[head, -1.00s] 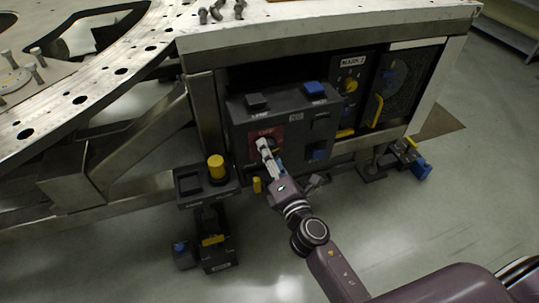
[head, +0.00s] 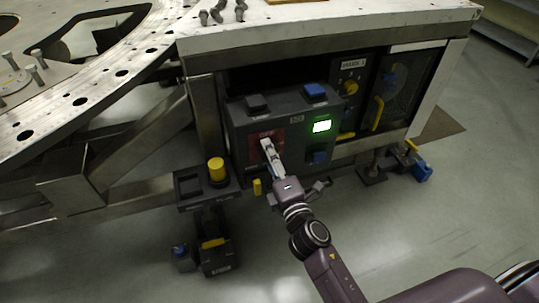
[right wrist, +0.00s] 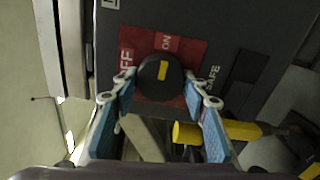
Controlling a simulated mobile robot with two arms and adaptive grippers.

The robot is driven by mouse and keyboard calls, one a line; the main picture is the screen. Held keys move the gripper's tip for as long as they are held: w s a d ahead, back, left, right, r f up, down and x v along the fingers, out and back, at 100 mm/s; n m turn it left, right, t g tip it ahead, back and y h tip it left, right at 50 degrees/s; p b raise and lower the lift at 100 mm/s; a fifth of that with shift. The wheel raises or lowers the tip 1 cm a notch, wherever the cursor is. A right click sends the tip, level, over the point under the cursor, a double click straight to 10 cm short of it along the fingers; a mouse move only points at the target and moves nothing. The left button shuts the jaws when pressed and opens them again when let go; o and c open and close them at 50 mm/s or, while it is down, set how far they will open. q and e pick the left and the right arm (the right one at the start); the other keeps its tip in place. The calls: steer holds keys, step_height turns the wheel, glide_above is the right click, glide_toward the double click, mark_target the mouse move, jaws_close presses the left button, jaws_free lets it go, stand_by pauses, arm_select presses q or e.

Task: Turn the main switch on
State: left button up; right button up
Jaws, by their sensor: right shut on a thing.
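The main switch is a round black knob (right wrist: 147,82) with a yellow mark, on a red plate (right wrist: 190,60) labelled OFF and ON in the right wrist view. The mark lies toward the ON label. My right gripper (right wrist: 161,84) is shut on the knob, with one blue-padded finger on each side. In the head view my right gripper (head: 267,146) covers most of the knob at the red plate on the dark control box (head: 240,133). A small display (head: 322,127) on the box glows green. My left gripper is not in view.
A blue button (head: 315,90) and a black one (head: 256,102) top the box. A yellow knob (head: 216,168) stands on a bracket to the left. A yellow handle (head: 376,112) is on the right panel.

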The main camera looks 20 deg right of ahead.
steer(key=shift+d, duration=0.1)
steer(key=o, duration=1.2)
steer(key=shift+c, duration=0.2)
steer(key=s, duration=0.7)
steer(key=shift+s, duration=0.3)
steer(key=shift+d, duration=0.1)
